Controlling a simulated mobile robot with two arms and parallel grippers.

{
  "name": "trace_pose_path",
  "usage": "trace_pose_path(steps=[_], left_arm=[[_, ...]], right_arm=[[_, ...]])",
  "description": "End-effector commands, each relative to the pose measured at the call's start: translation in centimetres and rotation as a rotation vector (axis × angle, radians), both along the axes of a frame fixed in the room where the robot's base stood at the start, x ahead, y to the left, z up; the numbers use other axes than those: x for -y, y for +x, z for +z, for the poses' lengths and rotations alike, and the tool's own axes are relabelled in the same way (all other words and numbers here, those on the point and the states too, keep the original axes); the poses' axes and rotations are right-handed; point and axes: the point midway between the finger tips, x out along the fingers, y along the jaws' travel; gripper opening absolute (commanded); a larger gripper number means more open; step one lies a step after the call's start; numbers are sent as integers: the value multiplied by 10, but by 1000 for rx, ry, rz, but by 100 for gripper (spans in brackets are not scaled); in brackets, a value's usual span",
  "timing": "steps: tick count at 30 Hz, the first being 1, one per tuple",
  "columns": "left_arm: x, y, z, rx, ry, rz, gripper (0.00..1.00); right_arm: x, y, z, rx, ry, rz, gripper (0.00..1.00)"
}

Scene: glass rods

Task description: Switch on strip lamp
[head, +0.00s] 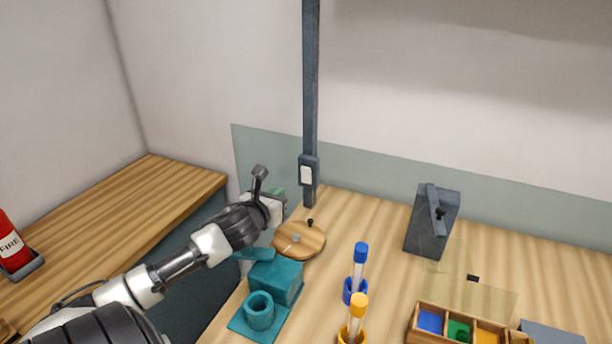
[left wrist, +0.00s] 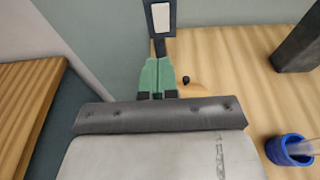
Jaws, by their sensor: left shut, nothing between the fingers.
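A white switch plate (head: 306,175) in a dark housing sits low on a dark vertical post (head: 310,80) at the back wall. The switch also shows at the top of the left wrist view (left wrist: 160,17). My left gripper (head: 278,191) is just left of the switch and a little below it in the head view, apart from it as far as I can tell. Its green fingertips (left wrist: 158,68) are shut together and empty, pointing toward the post's foot. The lamp itself is not visible. My right gripper is not in view.
Below my left gripper are a round wooden board (head: 312,243) with a black knob and a teal block with a cup (head: 275,280). Blue-capped (head: 361,255) and yellow-capped (head: 358,305) tubes stand in front. A dark stand (head: 430,225) and a compartment box (head: 414,328) are right.

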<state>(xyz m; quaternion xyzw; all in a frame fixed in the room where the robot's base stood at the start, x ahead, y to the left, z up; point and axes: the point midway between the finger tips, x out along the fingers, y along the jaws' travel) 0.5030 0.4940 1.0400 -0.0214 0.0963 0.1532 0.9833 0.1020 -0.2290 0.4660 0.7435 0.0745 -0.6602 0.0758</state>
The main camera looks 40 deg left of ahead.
Motion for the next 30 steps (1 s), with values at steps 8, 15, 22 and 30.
trace_pose_path(steps=[8,15,22,30], left_arm=[[-1,1,2,0,15,-4,0],[-3,8,0,0,12,-2,0],[-13,37,-4,1,9,0,0],[-26,79,-13,2,9,-1,0]], right_arm=[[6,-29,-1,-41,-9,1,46],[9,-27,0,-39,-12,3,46],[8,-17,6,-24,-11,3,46],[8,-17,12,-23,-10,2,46]])
